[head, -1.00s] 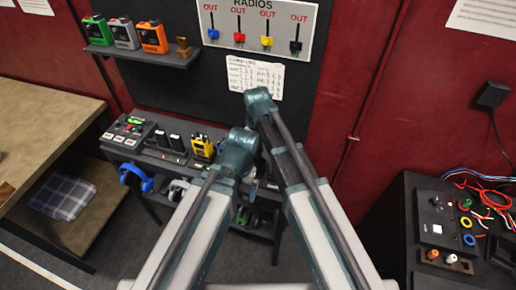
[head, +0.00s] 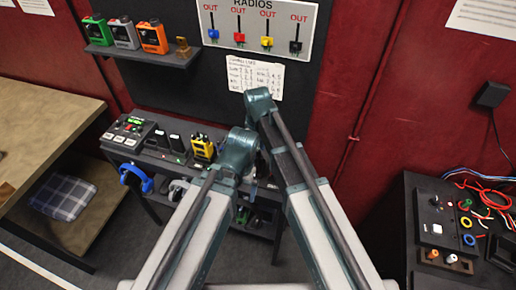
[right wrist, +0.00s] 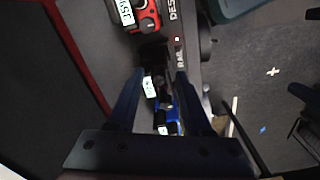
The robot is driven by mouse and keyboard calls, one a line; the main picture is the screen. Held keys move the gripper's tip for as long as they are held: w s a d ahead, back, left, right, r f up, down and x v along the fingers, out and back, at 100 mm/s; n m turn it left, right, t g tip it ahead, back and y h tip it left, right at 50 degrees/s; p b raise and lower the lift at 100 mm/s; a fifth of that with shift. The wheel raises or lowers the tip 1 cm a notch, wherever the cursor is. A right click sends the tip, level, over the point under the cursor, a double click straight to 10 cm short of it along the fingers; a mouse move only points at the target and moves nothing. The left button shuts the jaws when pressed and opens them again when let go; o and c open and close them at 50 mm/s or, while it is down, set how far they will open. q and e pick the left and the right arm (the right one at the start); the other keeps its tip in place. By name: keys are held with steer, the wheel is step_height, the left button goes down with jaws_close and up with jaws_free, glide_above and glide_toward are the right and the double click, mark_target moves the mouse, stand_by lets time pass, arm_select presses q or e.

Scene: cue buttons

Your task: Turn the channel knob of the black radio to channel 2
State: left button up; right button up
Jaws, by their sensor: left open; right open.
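In the right wrist view, a dark device that looks like the black radio (right wrist: 163,83), with a small white label, lies between the fingers of my right gripper (right wrist: 159,78). The gripper is open, and I cannot tell whether it touches the radio. The channel knob cannot be made out in the dark. A blue radio (right wrist: 172,108) sits just below it in this view, and a red radio (right wrist: 148,12) with a white label is at the top. In the head view my arms hide both grippers and this stretch of the desk.
In the head view, a yellow radio (head: 203,147) and several dark handsets stand on the desk beside a button panel (head: 128,132). Blue headphones (head: 136,178) hang at its front. A shelf (head: 150,57) holds green, grey and orange devices. A black console (head: 436,222) with wires stands right.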

mark_target(258, 151)
steer(key=shift+r, duration=0.15)
step_height(258, 151, up, 14)
steer(key=p, duration=1.4)
steer(key=shift+s+f, duration=0.15)
steer(key=shift+f, duration=0.05)
steer(key=shift+a, duration=0.1)
steer(key=s+d+m, duration=0.5)
steer(key=s+d, duration=0.1)
steer(key=d, duration=0.3)
steer(key=s+d+m, duration=0.5)
steer(key=d+m, duration=0.1)
steer(key=d, duration=0.2)
steer(key=s+a+f+n+b, duration=0.2)
steer(key=a+f+b, duration=0.3)
steer(key=f+b, duration=0.4)
steer(key=s+a+f+n+h+b, duration=0.1)
steer(key=s+a+f+n+b, duration=0.1)
steer(key=a+f+b, duration=0.3)
step_height(258, 151, down, 5)
steer(key=s+b, duration=0.1)
steer(key=b, duration=0.4)
steer(key=shift+s+a, duration=0.3)
steer(key=shift+a, duration=0.1)
